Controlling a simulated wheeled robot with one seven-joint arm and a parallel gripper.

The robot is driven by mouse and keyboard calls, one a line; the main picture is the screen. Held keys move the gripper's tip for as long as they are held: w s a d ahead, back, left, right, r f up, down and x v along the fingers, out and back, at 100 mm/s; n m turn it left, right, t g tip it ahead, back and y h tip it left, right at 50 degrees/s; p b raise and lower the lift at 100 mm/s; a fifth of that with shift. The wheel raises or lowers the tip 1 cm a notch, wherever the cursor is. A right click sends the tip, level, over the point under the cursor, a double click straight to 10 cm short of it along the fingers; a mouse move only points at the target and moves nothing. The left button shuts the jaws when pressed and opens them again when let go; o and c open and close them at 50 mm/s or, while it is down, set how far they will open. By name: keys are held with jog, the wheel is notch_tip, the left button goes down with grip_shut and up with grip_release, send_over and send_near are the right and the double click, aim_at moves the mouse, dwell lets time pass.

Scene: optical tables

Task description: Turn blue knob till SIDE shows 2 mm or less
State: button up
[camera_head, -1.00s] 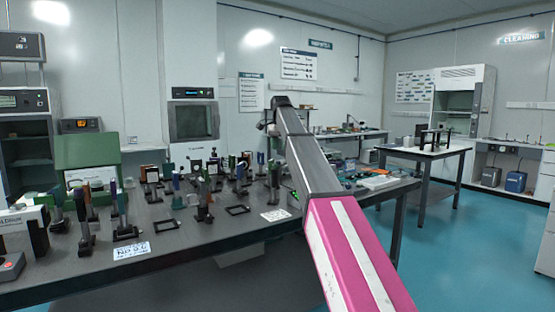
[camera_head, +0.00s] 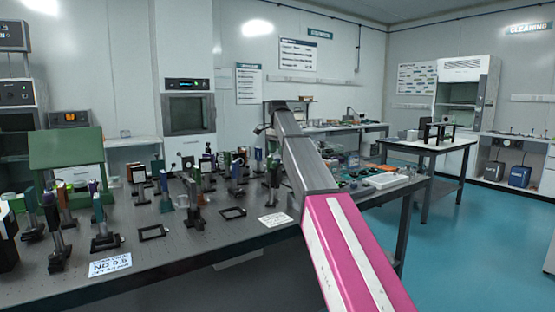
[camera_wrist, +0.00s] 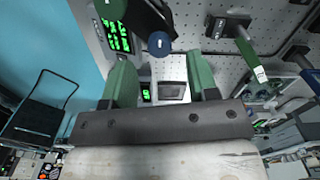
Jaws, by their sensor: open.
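In the wrist view a round blue knob (camera_wrist: 159,43) with a small white mark sits on a dark mount, just beyond and between my fingertips. My gripper (camera_wrist: 160,62) is open, its two green fingers apart with nothing between them; they do not appear to touch the knob. A panel with green digits (camera_wrist: 118,36) stands to the left of the knob, too small to read, and I cannot tell which line is SIDE. In the head view my arm reaches over the table and hides the gripper and knob.
A green-handled post (camera_wrist: 246,50) stands to the right. In the head view the dark optical table (camera_head: 180,238) carries several optics on posts and a card (camera_head: 110,265). Blue floor is clear at right.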

aim_at(278, 161)
jog(key=shift+f, duration=1.9)
jog(key=shift+c, duration=0.4)
jog(key=c, duration=0.9)
jog(key=shift+o, duration=0.2)
jog(key=n, duration=1)
jog(key=shift+n, duration=2.1)
